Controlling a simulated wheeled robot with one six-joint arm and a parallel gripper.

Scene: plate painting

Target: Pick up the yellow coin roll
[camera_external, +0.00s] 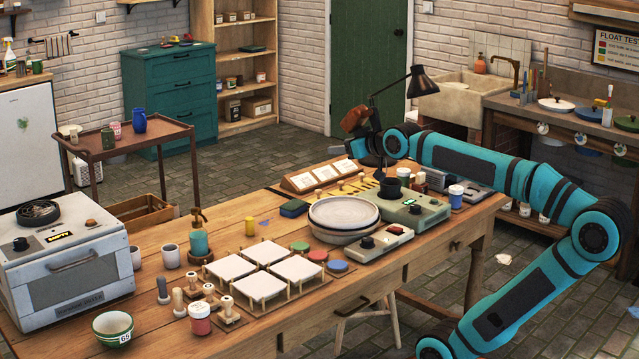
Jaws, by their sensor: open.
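The yellow coin roll (250,228) stands upright on the wooden worktable, left of the stacked pale plates and behind the white tiles. It is small, and nothing touches it. My gripper (362,150) is at the end of the teal arm, above the far right part of the table. It is well up and to the right of the coin roll, apart from it. It is open; its dark fingers are small and hard to make out here.
Stacked plates (342,213) and a green device (414,212) stand between my arm and the coin roll. A dark green sponge block (294,208) is right of the roll. A teal pump bottle (199,238) is left of it. White tiles (291,270) lie in front.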

